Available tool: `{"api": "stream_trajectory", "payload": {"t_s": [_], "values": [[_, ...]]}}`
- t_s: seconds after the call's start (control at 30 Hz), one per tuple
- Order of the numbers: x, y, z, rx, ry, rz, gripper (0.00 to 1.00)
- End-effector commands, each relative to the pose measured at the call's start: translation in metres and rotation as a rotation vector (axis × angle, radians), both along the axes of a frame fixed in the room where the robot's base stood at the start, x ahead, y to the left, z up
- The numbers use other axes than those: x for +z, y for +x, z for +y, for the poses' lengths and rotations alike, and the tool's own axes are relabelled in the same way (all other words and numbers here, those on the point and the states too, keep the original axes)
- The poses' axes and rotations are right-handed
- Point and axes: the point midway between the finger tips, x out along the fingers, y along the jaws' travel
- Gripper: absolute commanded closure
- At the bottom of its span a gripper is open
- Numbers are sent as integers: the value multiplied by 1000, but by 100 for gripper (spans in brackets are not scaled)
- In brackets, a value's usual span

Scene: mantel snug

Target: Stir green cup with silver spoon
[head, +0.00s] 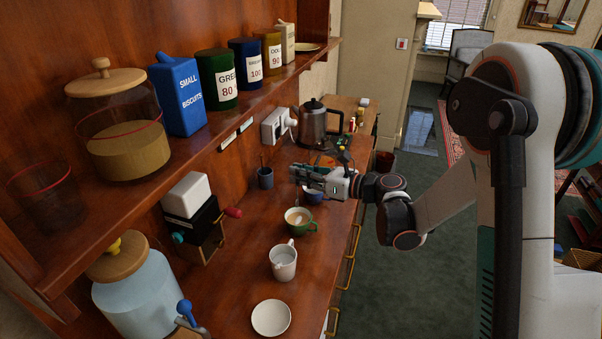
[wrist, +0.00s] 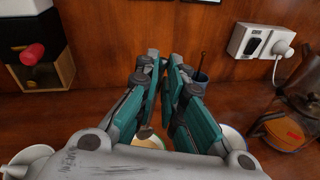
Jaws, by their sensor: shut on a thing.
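The green cup (head: 309,229) stands upright on the wooden counter, with a pale drink inside. My gripper (head: 297,174) is above and just behind it, shut on the thin silver spoon (head: 297,199). The spoon hangs down toward the cup's mouth; I cannot tell whether its lower end touches the drink. In the wrist view, my gripper's teal fingers (wrist: 163,72) are close together. The spoon's end (wrist: 145,132) shows below them, over the pale inside of the cup (wrist: 150,142). The spoon's upper part is hidden by the fingers.
A white mug (head: 283,264) and a white saucer (head: 271,318) are in front of the green cup. A blue cup (head: 313,197) stands close behind it. A dark pot (head: 265,178) stands left, a kettle (head: 318,128) behind. A shelf (head: 200,150) overhangs the counter's left side.

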Motion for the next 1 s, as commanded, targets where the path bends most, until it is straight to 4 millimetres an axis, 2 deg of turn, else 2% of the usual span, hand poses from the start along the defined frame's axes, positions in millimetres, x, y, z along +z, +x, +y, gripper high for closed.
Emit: {"api": "stream_trajectory", "payload": {"t_s": [0.2,0.8,1.0], "values": [[-17,4,1,0,0,0,100],[-60,-5,-1,0,0,0,100],[-70,-7,-1,0,0,0,100]]}}
